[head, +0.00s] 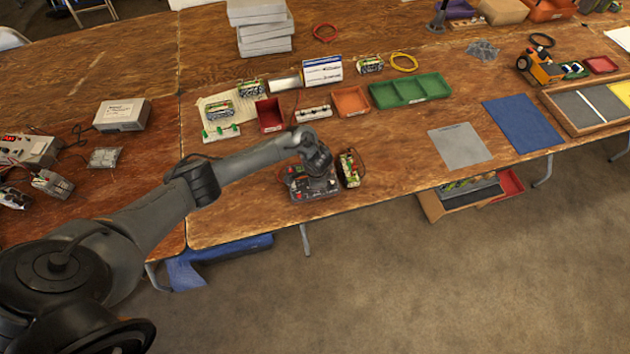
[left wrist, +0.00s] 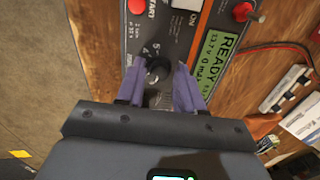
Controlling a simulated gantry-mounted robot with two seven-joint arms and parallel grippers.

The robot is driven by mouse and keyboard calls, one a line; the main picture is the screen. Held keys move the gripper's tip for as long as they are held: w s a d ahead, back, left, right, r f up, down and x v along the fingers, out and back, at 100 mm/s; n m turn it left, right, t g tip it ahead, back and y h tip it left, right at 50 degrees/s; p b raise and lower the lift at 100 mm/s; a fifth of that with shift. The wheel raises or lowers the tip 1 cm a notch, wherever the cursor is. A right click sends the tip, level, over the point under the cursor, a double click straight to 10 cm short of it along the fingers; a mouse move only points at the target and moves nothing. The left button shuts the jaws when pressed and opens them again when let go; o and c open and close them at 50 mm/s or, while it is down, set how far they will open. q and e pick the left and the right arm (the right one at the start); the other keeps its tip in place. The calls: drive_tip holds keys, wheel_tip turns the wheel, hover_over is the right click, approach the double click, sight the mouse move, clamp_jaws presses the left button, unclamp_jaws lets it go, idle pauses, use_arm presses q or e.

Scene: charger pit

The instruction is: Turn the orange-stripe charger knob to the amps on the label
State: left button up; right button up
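The charger (head: 312,184) sits near the front edge of the table in the head view, with my left gripper (head: 318,170) over it. In the left wrist view its panel shows a black knob (left wrist: 158,70), a red START button (left wrist: 137,6) and a green screen reading READY (left wrist: 218,58). The purple fingers of my left gripper (left wrist: 159,80) stand apart, one on each side of the knob. I cannot tell whether they touch it. My right gripper is not in view.
A small wired pack (head: 350,168) stands close on the right of the charger. Behind are a red bin (head: 269,115), a white terminal strip (head: 313,113), an orange tray (head: 350,101) and a green tray (head: 411,90). The table front to the right is clear up to a grey mat (head: 459,145).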

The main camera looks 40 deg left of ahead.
use_arm(q)
clamp_jaws()
drive_tip(key=shift+m, duration=0.4)
drive_tip(key=m+p, duration=0.1)
drive_tip(key=m, duration=0.5)
drive_tip(key=shift+m, duration=0.3)
drive_tip(key=m, duration=0.4)
drive_tip(key=shift+m+b, duration=0.3)
drive_tip(key=m+b, duration=0.1)
drive_tip(key=m, duration=0.4)
drive_tip(key=shift+m+b, duration=0.3)
